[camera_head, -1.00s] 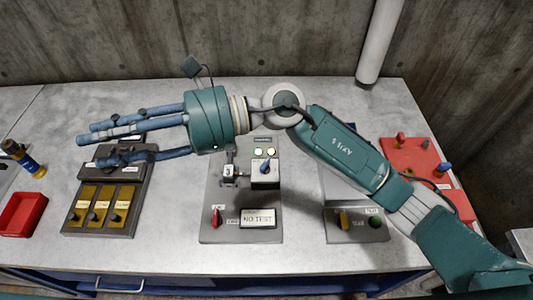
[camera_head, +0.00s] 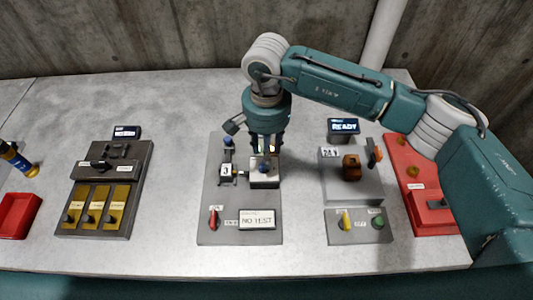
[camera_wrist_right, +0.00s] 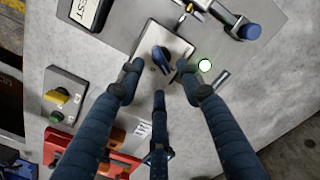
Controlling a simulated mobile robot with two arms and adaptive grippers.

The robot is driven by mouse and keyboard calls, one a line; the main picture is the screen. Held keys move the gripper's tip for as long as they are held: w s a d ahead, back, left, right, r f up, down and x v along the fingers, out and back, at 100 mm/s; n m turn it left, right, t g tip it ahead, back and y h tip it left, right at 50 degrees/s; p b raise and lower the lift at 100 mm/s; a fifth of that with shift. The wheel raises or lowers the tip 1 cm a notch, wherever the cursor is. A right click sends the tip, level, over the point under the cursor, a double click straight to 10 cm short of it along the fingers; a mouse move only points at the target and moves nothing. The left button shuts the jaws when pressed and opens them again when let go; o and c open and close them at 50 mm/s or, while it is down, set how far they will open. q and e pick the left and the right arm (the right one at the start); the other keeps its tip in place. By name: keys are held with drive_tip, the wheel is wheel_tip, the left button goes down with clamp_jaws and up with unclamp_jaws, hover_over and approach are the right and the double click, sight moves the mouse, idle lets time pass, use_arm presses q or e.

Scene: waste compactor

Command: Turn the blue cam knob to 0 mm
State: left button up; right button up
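A blue knob (camera_head: 264,166) sits on a pale square block on the grey middle panel (camera_head: 211,204). It also shows in the right wrist view (camera_wrist_right: 161,57) as a dark blue pointer knob on a light plate. My right gripper (camera_head: 266,150) points down just above it, partly covering it in the head view. In the right wrist view my right gripper (camera_wrist_right: 165,80) is open, its fingers spread around the knob's plate, with no clear contact. A small block left of the knob reads 3 (camera_head: 226,171). My left gripper is not in view.
A second blue knob (camera_head: 228,141) is at the panel's upper left. A red lever (camera_head: 213,217) and a NO TEST display (camera_head: 257,219) are in front. A panel with yellow plates (camera_head: 95,208) is left; a READY screen (camera_head: 343,127) and red panel (camera_head: 424,214) are right.

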wheel_tip(320, 180, down, 3)
drive_tip(key=shift+f+p, duration=0.1)
drive_tip(key=shift+p, duration=0.35)
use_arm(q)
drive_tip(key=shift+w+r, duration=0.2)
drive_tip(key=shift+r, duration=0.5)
use_arm(e)
drive_tip(key=shift+a+f, duration=0.1)
drive_tip(key=shift+f, duration=0.25)
clamp_jaws()
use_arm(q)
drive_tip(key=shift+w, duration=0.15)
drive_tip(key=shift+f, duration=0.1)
